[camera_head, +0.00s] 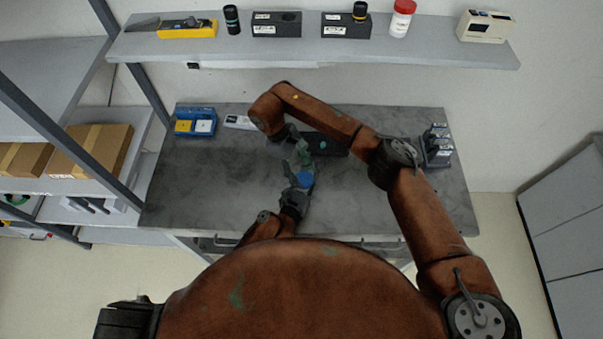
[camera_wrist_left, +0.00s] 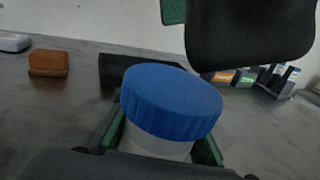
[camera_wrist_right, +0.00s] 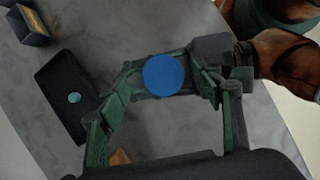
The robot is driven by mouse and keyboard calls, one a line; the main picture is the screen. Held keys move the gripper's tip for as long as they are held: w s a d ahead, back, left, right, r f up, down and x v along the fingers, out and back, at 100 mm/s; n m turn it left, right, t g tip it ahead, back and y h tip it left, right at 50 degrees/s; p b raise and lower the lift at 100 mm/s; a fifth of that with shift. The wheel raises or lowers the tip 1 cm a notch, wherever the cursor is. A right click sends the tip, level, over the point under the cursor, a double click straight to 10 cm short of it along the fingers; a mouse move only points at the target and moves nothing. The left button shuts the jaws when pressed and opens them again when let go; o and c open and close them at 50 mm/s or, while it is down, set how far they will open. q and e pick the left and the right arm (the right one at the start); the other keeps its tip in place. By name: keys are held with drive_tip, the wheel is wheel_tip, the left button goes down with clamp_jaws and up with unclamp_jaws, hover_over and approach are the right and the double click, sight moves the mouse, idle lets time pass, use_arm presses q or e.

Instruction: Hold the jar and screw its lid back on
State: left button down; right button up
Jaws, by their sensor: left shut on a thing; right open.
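The jar (camera_wrist_left: 155,143) is upright with a pale body, which shows between green finger pads in the left wrist view. My left gripper (camera_head: 299,190) is shut on it. A blue lid (camera_wrist_left: 171,102) sits on top of the jar and looks slightly tilted. The lid also shows in the head view (camera_head: 305,179) and from above in the right wrist view (camera_wrist_right: 163,75). I cannot tell how far it is threaded. My right gripper (camera_head: 299,156) is open above the lid, its fingers spread to either side; I see no contact.
On the grey table (camera_head: 215,185) lie a black box with a teal button (camera_wrist_right: 70,96), a brown block (camera_wrist_left: 48,63), a blue bin (camera_head: 195,121) and a dark rack (camera_head: 437,148). A shelf (camera_head: 300,52) with several items is behind.

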drive_tip(key=shift+r, duration=0.45)
drive_tip(key=shift+c, duration=0.4)
